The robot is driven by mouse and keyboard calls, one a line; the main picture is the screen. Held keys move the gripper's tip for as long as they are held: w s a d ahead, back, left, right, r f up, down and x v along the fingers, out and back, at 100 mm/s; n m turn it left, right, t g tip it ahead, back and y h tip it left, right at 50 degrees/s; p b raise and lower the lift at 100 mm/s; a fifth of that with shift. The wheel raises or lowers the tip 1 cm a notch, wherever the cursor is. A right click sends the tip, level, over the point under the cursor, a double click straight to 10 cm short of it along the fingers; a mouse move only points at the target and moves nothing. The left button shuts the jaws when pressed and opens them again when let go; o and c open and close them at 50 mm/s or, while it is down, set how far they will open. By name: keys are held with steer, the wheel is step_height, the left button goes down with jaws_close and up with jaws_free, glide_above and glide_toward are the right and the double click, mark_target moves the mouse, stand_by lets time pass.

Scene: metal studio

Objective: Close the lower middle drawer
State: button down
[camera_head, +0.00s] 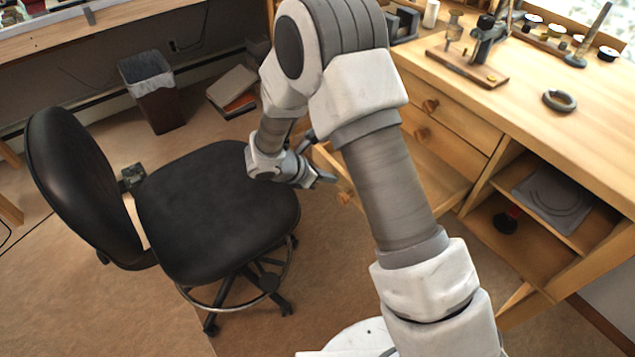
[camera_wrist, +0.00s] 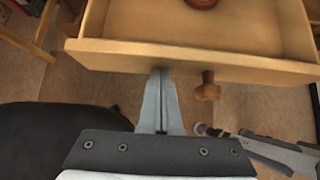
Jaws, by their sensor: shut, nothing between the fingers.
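The lower middle drawer (camera_head: 334,163) is pulled out of the wooden bench, and my arm hides much of it in the head view. In the wrist view its pale wooden front (camera_wrist: 110,52) crosses the upper picture, with a round brown knob (camera_wrist: 208,87). My gripper (camera_wrist: 160,72) is shut and empty. Its fingertips are at the lower edge of the drawer front, left of the knob; I cannot tell whether they touch. It also shows small beside the drawer in the head view (camera_head: 325,179).
A black swivel chair (camera_head: 215,205) stands close to my gripper on the left. Two closed drawers with knobs (camera_head: 430,105) are higher in the bench (camera_head: 520,100). Open shelves (camera_head: 540,240) are at right. A waste bin (camera_head: 155,95) stands behind the chair.

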steer(key=w+d, duration=0.4)
steer(key=d, duration=0.2)
steer(key=w+d, duration=0.5)
steer(key=d, duration=0.2)
steer(key=w+d, duration=0.4)
steer(key=d, duration=0.3)
steer(key=shift+w+d+p, duration=0.15)
steer(key=shift+w+p, duration=0.15)
steer(key=shift+w+d+r, duration=0.1)
steer(key=shift+d, duration=0.05)
